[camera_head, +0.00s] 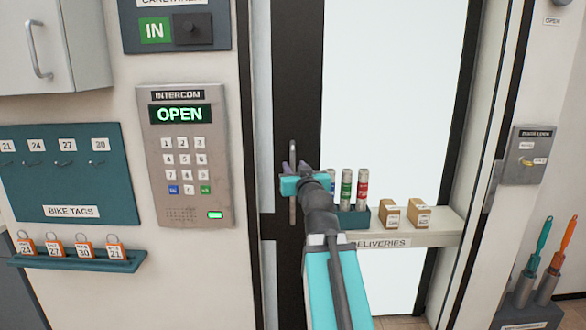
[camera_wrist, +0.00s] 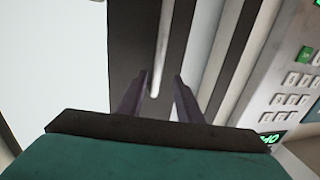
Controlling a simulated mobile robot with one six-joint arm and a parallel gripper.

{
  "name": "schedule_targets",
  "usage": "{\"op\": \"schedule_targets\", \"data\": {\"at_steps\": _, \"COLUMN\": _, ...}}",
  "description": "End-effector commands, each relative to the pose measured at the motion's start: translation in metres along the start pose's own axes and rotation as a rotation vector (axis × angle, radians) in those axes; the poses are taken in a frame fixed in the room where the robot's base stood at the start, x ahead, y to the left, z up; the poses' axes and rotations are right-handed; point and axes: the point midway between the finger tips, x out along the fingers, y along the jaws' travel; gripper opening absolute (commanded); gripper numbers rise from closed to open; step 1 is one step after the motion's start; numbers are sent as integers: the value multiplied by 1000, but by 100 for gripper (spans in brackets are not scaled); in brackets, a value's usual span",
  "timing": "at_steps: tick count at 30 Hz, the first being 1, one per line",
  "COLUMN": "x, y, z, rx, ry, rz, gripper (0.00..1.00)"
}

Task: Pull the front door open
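The front door (camera_head: 298,75) has a dark frame around a bright pane and looks closed in the head view. Its dark frame (camera_wrist: 131,40) also shows in the wrist view. A slim vertical metal handle (camera_head: 293,205) is mounted on the door's left stile; in the wrist view the handle (camera_wrist: 163,45) runs down between the fingertips. My gripper (camera_head: 294,165) is at the handle, with its fingers apart on either side of the bar. In the wrist view, gaps show between my gripper (camera_wrist: 160,77) and the bar. My gripper hides part of the handle.
Left of the door, an intercom (camera_head: 185,155) reads OPEN. A deliveries shelf (camera_head: 440,228) with tubes and small boxes stands right of my arm, in front of the pane. A metal door-lock box (camera_head: 527,155) is on the right wall, above a stand (camera_head: 525,312) holding umbrellas or similar handled items.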

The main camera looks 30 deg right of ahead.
Motion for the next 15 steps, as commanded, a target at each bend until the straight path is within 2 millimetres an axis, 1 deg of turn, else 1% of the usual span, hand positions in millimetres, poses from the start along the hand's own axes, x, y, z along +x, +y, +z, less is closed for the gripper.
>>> {"op": "schedule_targets", "data": {"at_steps": 1, "x": -2, "y": 0, "z": 4, "rx": -1, "ry": 2, "rz": 0, "gripper": 33}}
{"op": "schedule_targets", "data": {"at_steps": 15, "x": -26, "y": 0, "z": 4, "rx": 0, "ry": 3, "rz": 1, "gripper": 33}}
